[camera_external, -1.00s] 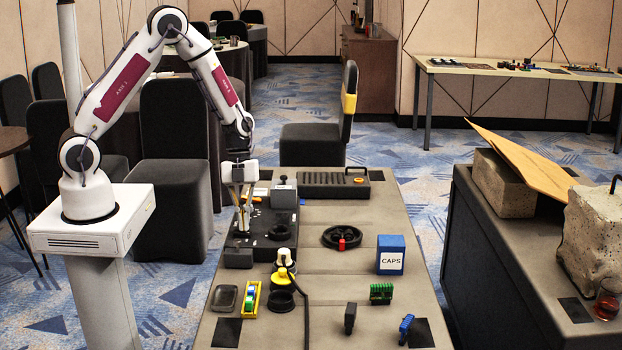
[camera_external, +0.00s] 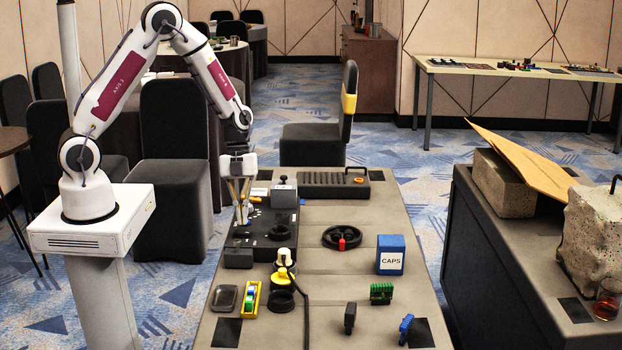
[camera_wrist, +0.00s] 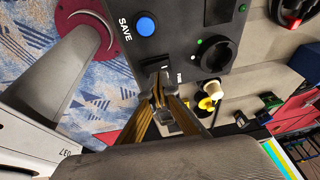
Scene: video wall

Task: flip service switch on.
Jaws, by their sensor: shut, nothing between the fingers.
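A black control panel (camera_external: 277,219) lies along the left edge of the grey table. In the wrist view the panel (camera_wrist: 187,42) shows a blue button (camera_wrist: 145,26) beside the word SAVE, and a black round knob (camera_wrist: 216,54). A small switch-like part (camera_wrist: 164,66) with sideways white lettering sits just past my fingertips; the lettering is too small to read surely, so I cannot tell if it is the service switch. My gripper (camera_external: 242,221) is shut and empty, low over the panel's left side. Its fingertips (camera_wrist: 157,88) partly hide that part; contact is unclear.
A grey box with a lever (camera_external: 284,194) stands at the panel's far end. A black handwheel (camera_external: 343,237) with a red knob and a blue CAPS box (camera_external: 390,254) are to the right. A yellow-based joystick (camera_external: 284,270) stands nearer. The table's middle is mostly clear.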

